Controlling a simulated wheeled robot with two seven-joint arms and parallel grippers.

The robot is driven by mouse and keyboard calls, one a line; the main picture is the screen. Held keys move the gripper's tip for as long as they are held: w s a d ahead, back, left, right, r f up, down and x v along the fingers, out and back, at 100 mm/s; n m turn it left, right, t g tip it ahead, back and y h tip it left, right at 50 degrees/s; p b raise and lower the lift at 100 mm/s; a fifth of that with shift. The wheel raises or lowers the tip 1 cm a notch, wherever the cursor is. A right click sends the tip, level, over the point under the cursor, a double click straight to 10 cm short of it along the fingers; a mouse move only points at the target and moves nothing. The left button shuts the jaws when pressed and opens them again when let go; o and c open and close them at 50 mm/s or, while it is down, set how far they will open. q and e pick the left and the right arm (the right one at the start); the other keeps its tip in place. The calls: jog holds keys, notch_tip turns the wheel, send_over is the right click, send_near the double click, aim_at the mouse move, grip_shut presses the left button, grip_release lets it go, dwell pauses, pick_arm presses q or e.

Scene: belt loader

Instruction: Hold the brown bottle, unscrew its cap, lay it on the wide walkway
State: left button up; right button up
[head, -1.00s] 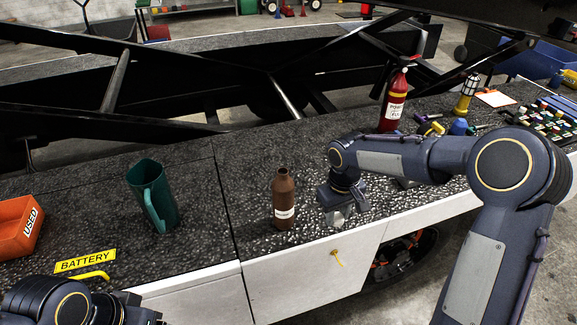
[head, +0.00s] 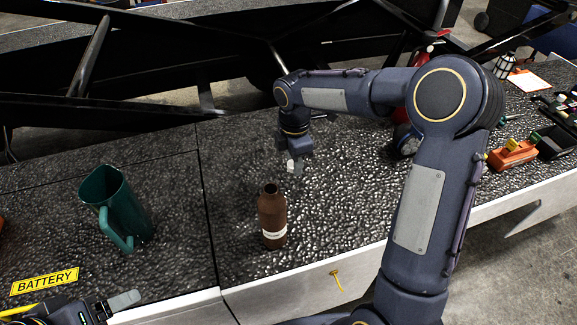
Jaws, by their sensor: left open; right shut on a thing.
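The brown bottle (head: 272,218) stands upright on the dark, rough-surfaced walkway (head: 340,215), with a white band low on its body. Its neck is bare and its mouth looks open. My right gripper (head: 294,167) is beyond the bottle and slightly right, pointing down above the walkway, apart from the bottle. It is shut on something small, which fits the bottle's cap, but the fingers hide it. My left gripper (head: 122,303) is at the bottom left edge, open and away from the bottle, partly cut off by the frame.
A green jug (head: 115,208) stands left of the bottle, near a yellow BATTERY label (head: 44,281). Black rails run behind. An orange tool (head: 512,154) and a lantern (head: 504,66) are at the right. Walkway around the bottle is clear.

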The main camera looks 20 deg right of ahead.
aim_at(294, 188)
jog(key=n, duration=0.4)
jog(key=shift+w+r, duration=0.2)
jog(key=shift+r, duration=0.15)
jog(key=shift+f+n, duration=0.2)
jog(key=shift+n, duration=0.1)
notch_tip(294, 188, down, 10)
jog(key=shift+r, duration=0.25)
jog(key=shift+f+b, duration=0.2)
jog(key=shift+b, duration=0.15)
jog(key=o, duration=1.1)
jog(key=shift+c, duration=0.2)
jog(key=shift+r, duration=0.2)
